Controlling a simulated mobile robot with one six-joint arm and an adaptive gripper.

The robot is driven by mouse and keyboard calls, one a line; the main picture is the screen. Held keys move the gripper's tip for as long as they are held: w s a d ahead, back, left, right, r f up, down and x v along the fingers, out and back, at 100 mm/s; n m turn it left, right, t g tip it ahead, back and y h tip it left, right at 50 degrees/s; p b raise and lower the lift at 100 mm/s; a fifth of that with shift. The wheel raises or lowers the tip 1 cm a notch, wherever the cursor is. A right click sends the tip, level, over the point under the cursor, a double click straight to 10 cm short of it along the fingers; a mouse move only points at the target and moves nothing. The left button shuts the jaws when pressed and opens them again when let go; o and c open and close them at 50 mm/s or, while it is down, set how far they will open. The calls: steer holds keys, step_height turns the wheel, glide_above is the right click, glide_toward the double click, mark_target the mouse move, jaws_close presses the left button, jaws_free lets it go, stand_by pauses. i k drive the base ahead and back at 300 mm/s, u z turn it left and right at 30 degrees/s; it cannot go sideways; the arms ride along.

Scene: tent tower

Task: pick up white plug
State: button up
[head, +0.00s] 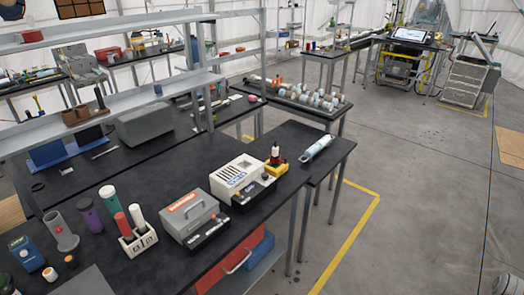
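I cannot tell for sure which thing is the white plug. A small white cap-like piece (50,274) stands on the black bench (150,275) at the lower left, in front of a blue device (27,252). A white cylinder (138,218) stands upright in a white two-slot holder (138,241), beside a red cylinder (122,224).
A small orange-topped piece (70,262) stands close to the white cap. Grey and purple cylinders (90,215) stand behind. Shelving (110,97) rises behind the bench. The floor (410,200) at right is largely open.

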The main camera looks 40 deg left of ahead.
mark_target(275, 148)
steer(key=u, duration=0.25)
steer(key=i, duration=0.6)
steer(key=u, duration=1.05)
steer(key=i, duration=0.85)
steer(key=u, duration=0.5)
steer(key=k, duration=0.95)
steer(key=u, duration=0.15)
steer(key=i, duration=0.45)
